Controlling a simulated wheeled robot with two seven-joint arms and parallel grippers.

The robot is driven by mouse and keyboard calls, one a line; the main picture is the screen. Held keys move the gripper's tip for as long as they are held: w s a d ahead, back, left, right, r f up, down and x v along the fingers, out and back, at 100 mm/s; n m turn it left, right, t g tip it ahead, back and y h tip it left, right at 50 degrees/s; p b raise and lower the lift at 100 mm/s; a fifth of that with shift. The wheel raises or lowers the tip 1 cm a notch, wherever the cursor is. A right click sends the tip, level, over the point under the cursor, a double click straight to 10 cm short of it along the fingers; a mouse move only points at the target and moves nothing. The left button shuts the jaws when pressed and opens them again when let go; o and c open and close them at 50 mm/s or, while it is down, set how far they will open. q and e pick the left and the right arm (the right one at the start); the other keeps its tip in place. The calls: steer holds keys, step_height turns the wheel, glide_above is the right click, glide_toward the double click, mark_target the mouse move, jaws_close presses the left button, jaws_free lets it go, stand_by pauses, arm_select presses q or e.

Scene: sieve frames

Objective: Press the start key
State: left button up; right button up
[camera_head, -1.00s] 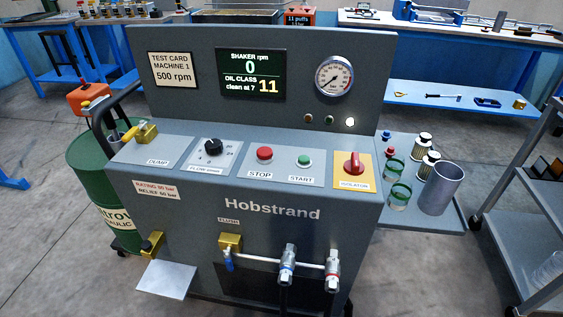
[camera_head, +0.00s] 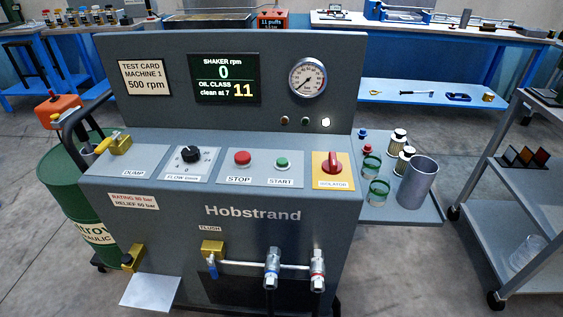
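The green start key (camera_head: 282,163) sits on a plate labelled START on the sloped panel of the grey Hobstrand machine (camera_head: 330,216). The red stop key (camera_head: 242,158) is just left of it. The display (camera_head: 224,79) reads shaker 0 rpm and oil class 11, with "clean at 7". The test card (camera_head: 144,81) reads machine 1, 500 rpm. The red isolator knob (camera_head: 332,163) on a yellow plate is right of the start key. One lamp (camera_head: 326,122) under the gauge is lit white. Neither gripper is in view.
A black flow knob (camera_head: 191,154) and a brass dump valve (camera_head: 121,144) are on the panel's left. A side shelf (camera_head: 400,211) holds jars, filters and a grey cylinder (camera_head: 417,182). A green drum (camera_head: 72,200) stands left; a cart (camera_head: 490,225) stands right.

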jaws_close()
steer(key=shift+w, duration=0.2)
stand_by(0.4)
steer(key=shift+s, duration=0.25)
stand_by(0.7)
